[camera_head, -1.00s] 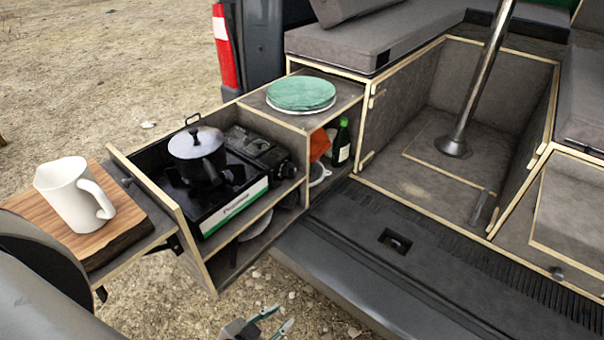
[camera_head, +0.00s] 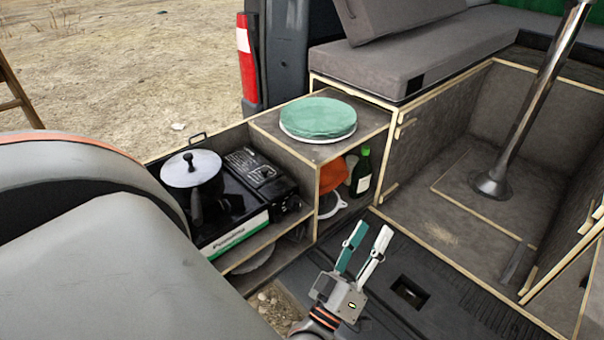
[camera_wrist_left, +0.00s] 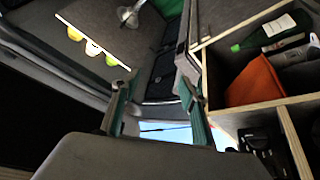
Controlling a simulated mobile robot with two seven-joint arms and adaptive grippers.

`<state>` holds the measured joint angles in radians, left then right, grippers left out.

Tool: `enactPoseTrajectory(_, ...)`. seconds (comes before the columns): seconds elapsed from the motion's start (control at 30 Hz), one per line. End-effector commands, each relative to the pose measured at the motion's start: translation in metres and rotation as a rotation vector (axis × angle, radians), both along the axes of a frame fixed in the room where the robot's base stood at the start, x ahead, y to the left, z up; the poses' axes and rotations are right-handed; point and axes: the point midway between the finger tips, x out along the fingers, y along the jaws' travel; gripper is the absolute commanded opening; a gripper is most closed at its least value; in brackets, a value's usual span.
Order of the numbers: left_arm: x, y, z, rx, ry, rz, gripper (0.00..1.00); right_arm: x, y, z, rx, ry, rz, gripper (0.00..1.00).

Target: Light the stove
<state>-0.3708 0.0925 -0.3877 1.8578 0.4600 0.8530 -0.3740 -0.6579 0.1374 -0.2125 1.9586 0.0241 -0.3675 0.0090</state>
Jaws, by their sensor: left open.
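The black camping stove (camera_head: 238,234) sits in the pull-out drawer at the left in the head view, with a white and green label on its front. A lidded pot (camera_head: 190,172) with a dark handle stands on its burner. A dark control block with a knob (camera_head: 291,204) is at the stove's right end. My left gripper (camera_head: 371,240) is open and empty, to the right of the stove and apart from it, above the tailgate floor. Its two fingers also show in the left wrist view (camera_wrist_left: 158,88). My right gripper is out of view.
Right of the stove, a cabinet carries green-topped round plates (camera_head: 318,117). Its shelf holds an orange cloth (camera_head: 332,176) and a green bottle (camera_head: 361,170). A metal table post (camera_head: 530,110) stands in the footwell. The dark tailgate floor (camera_head: 470,305) is clear.

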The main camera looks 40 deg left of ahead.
Motion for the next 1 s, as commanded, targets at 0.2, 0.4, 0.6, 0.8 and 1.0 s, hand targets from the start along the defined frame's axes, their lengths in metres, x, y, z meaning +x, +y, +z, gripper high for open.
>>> enactPoseTrajectory(0.2, -0.006, 0.073, 0.015, -0.416, -0.173, 0.280, 0.44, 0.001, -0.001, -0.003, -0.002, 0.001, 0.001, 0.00)
enactPoseTrajectory(0.4, -0.022, 0.116, -0.025, -0.745, -0.202, 0.527, 0.44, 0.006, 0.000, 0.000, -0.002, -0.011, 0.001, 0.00)
enactPoseTrajectory(0.6, -0.034, 0.126, -0.062, -0.926, -0.179, 0.670, 0.44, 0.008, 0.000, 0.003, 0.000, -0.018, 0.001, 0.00)
enactPoseTrajectory(0.8, -0.033, 0.136, -0.071, -0.966, -0.171, 0.704, 0.44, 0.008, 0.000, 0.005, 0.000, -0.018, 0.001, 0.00)
enactPoseTrajectory(1.0, -0.019, 0.163, -0.070, -0.963, -0.173, 0.702, 0.44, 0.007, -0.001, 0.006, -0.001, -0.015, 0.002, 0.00)
